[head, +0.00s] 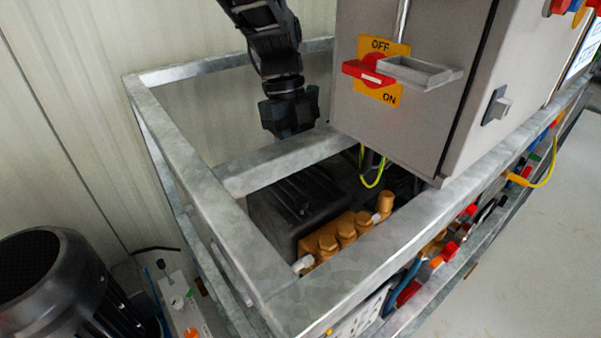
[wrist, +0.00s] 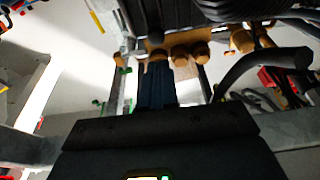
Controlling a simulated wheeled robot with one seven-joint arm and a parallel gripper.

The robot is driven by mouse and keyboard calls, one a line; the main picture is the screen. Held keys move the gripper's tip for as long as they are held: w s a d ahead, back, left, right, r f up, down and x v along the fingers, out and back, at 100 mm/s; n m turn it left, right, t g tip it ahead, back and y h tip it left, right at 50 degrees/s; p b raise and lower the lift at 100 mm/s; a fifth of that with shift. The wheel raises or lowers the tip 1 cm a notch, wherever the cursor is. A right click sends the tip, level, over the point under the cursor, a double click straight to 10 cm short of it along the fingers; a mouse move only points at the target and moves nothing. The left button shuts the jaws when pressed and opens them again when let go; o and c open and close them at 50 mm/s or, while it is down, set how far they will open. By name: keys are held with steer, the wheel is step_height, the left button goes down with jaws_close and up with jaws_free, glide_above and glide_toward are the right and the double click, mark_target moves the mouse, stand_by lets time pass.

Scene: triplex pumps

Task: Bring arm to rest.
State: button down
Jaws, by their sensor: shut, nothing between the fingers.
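My black arm hangs down from the top of the head view, and my gripper (head: 291,128) is at its lower end. The gripper is inside the metal frame (head: 185,160), left of the grey control cabinet (head: 425,90), above the frame's inner crossbar and the dark pump. In the wrist view the dark fingers of my gripper (wrist: 157,82) are together with nothing held. The wrist view also shows brass caps (wrist: 180,55) beyond the fingers. The fingertips are hard to make out in the head view.
The cabinet carries a red switch handle (head: 375,72) and a grey bracket close to my gripper. A dark pump (head: 295,205) with a brass head (head: 335,240) sits below. A pale ribbed wall (head: 120,40) stands behind. A black motor (head: 60,285) is at lower left.

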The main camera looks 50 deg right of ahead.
steer(key=v, duration=0.6)
steer(key=shift+r, duration=0.35)
steer(key=shift+r, duration=0.1)
